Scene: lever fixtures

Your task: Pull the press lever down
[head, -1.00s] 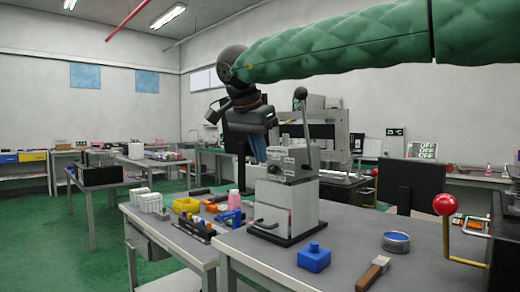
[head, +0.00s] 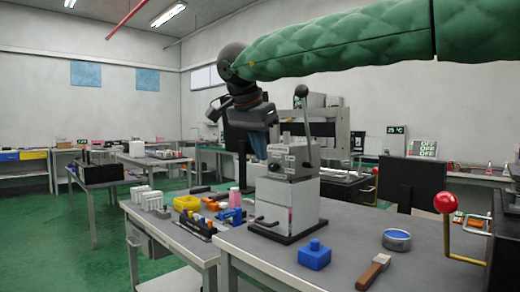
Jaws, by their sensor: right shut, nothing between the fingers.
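The grey press (head: 290,190) stands on a black base plate on the bench. Its press lever (head: 308,122) rises from the right side of the press head, nearly upright, with a dark round knob at the top. My right gripper (head: 258,147) points down at the upper left of the press, left of the lever and apart from it. It is shut and empty, and its fingertips are small and partly hard to make out near the press head. My left gripper is out of view.
A blue block (head: 314,255), a blue-rimmed tin (head: 396,240) and a wooden-handled brush (head: 373,271) lie on the bench. A red-ball lever (head: 445,204) stands at the right. White bottles (head: 152,200) and a yellow bin (head: 187,204) stand left on a lower table.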

